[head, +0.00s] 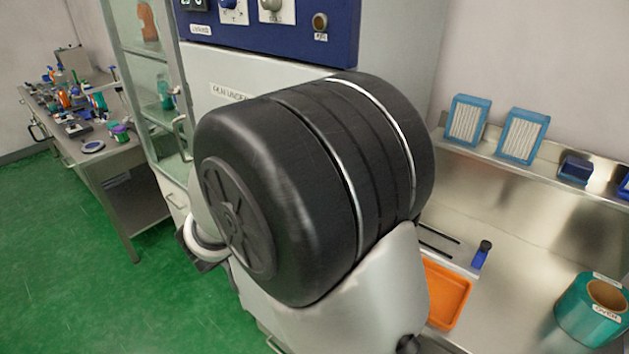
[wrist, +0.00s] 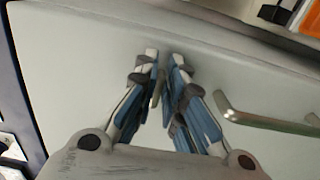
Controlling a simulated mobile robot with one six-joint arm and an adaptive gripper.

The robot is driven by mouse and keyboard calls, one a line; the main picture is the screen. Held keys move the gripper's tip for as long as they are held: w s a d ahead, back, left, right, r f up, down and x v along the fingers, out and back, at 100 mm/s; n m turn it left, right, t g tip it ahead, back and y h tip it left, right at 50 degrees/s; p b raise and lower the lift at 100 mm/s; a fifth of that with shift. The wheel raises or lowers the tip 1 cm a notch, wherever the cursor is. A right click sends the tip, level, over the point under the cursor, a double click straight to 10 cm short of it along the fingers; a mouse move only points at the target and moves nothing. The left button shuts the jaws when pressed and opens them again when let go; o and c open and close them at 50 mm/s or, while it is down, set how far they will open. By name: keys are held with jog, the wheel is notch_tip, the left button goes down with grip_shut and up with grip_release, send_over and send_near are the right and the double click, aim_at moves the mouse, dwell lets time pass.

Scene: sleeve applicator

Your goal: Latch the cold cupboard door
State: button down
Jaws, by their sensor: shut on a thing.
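In the wrist view, my gripper (wrist: 163,62) is in front of a pale grey panel (wrist: 80,60), which appears to be the cold cupboard door. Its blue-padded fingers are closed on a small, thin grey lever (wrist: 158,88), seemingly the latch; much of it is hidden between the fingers. A metal bar handle (wrist: 268,119) stands out from the panel to the right of the fingers. In the head view, my own arm covers the middle and hides the gripper and the latch. I cannot tell there whether the door is fully closed.
In the head view, a grey cabinet with a blue control panel (head: 270,42) stands behind my arm. A glass-fronted cabinet (head: 150,65) and a cluttered bench (head: 110,158) are left. A steel counter (head: 530,235) at right holds an orange tray (head: 447,292) and a teal roll (head: 583,315). Green floor is clear at left.

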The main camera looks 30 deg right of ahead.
dwell(0.5)
jog(key=c, duration=1.7)
grip_release()
jog(key=shift+a, duration=0.1)
jog(key=v, duration=1.2)
